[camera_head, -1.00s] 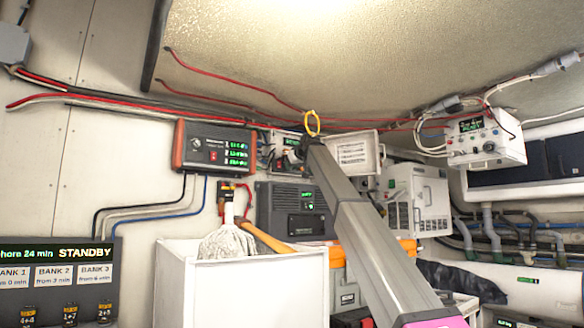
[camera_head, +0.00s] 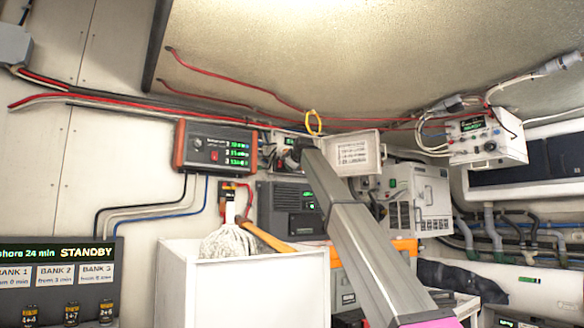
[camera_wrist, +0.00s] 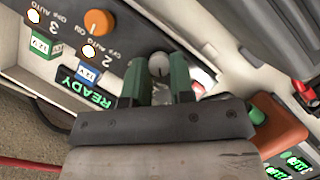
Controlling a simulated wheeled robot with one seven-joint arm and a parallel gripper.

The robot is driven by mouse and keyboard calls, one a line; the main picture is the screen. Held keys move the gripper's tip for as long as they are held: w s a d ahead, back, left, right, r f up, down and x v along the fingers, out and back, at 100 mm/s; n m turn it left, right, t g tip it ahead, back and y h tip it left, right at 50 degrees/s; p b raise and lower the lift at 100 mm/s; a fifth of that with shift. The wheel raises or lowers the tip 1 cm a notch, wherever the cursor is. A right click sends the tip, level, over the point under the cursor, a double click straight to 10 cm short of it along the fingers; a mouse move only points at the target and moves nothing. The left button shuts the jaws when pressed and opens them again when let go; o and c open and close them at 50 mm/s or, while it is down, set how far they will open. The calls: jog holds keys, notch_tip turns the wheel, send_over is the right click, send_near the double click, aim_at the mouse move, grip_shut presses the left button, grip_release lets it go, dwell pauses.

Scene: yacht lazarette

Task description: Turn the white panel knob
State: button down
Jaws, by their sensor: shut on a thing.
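The fingers hide part of the knob. A green READY display (camera_wrist: 88,91) sits beside it, and an orange knob (camera_wrist: 99,22) is farther along the panel. In the head view, my arm reaches up to the panel (camera_head: 290,138) on the back wall; the white knob cannot be made out there.
An orange-ended display box (camera_head: 216,148) is left of the panel, and a pale open lid (camera_head: 357,152) is at its right. Red cables (camera_head: 240,88) run above. A white bin (camera_head: 243,290) with a mop stands below. A white control box (camera_head: 487,140) hangs at the right.

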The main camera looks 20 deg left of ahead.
dwell(0.3)
jog(key=c, duration=1)
grip_release()
jog(key=shift+s, duration=0.1)
jog(key=v, duration=1)
jog(key=shift+s+d+r, duration=0.15)
jog(key=shift+s, duration=0.15)
